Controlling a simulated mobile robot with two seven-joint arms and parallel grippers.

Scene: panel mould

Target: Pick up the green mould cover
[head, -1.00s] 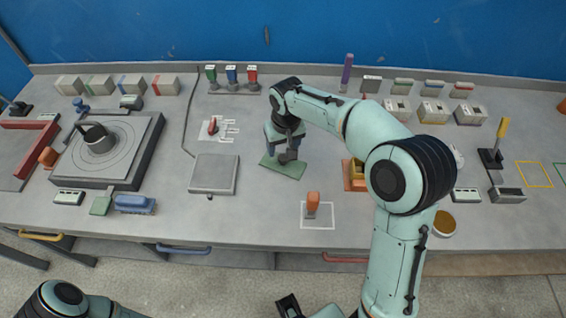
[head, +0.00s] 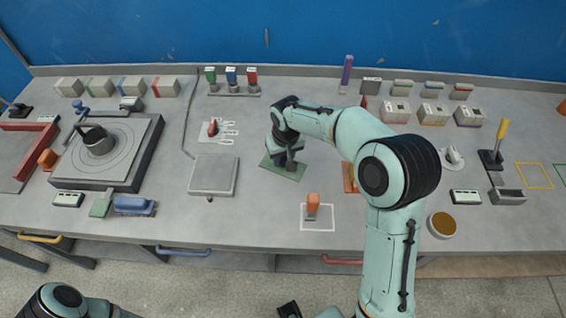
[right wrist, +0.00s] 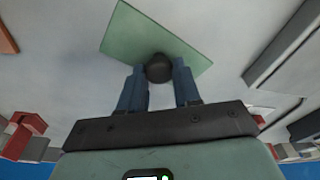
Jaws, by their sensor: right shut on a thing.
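The green mould cover (head: 292,174) is a flat green plate lying near the middle of the grey workbench in the head view. In the right wrist view the cover (right wrist: 135,35) shows a round black knob (right wrist: 158,66) on its face. My right gripper (head: 285,160) is down over the cover, its wrist hiding the knob in the head view. In the right wrist view the two blue-grey fingers of the gripper (right wrist: 159,75) stand on either side of the knob, shut on it. Only part of my left arm shows at the bottom left; its gripper is out of view.
A grey square plate (head: 213,175) lies left of the cover. An orange-handled block (head: 312,205) stands in a white outline in front. An orange tray (head: 349,178) is to the right, partly behind my arm.

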